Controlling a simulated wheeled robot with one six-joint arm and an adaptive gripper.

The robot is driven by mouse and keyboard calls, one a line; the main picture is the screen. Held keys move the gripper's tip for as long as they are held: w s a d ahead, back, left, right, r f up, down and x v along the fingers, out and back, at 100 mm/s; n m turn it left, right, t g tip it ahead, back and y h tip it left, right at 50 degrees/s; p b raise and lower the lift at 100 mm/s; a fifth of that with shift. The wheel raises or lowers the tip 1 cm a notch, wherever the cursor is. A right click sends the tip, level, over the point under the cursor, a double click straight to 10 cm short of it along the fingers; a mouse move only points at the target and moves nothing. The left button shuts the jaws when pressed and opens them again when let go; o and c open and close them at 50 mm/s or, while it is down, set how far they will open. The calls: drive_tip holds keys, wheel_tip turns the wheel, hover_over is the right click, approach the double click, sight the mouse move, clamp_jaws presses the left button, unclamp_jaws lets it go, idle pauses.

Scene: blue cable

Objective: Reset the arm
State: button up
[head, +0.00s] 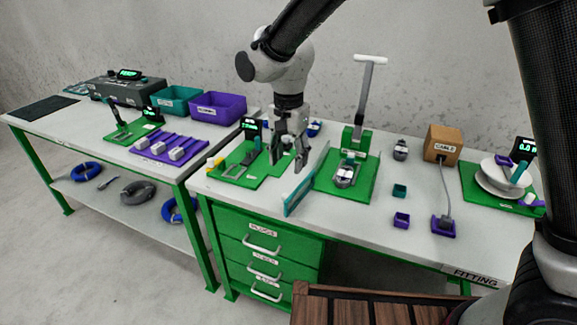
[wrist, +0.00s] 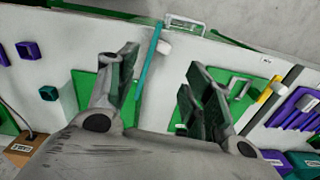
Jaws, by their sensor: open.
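My gripper (head: 288,150) hangs from my arm above the workbench (head: 262,207), between two green stations. In the wrist view my gripper (wrist: 160,95) is open, its two fingers spread apart with nothing between them but bare bench top. No cable is in its grasp. The teal upright strip (head: 305,185) stands on the bench just to the right of and below my gripper in the head view; in the wrist view the teal strip (wrist: 150,58) shows beyond the left finger.
The green press station (head: 345,190) with its tall lever stands right of my gripper. A green display station (head: 242,172) is on the left. A cardboard cable box (head: 443,146) and small bins stand further right. Blue coils (head: 86,171) lie on the left table's lower shelf.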

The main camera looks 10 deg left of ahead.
idle(0.3)
drive_tip(key=s+d+r+n+t, duration=0.1)
drive_tip(key=s+d+r, duration=0.4)
drive_tip(key=d, duration=0.9)
drive_tip(key=s+d+r+n+t, duration=0.2)
drive_tip(key=s+d+r, duration=0.3)
drive_tip(key=d, duration=1)
drive_tip(key=s+d+r+n+t, duration=0.1)
drive_tip(key=s+d+r, duration=0.4)
drive_tip(key=d, duration=1)
drive_tip(key=s, duration=0.2)
drive_tip(key=shift+s+r, duration=0.3)
drive_tip(key=shift+s, duration=0.1)
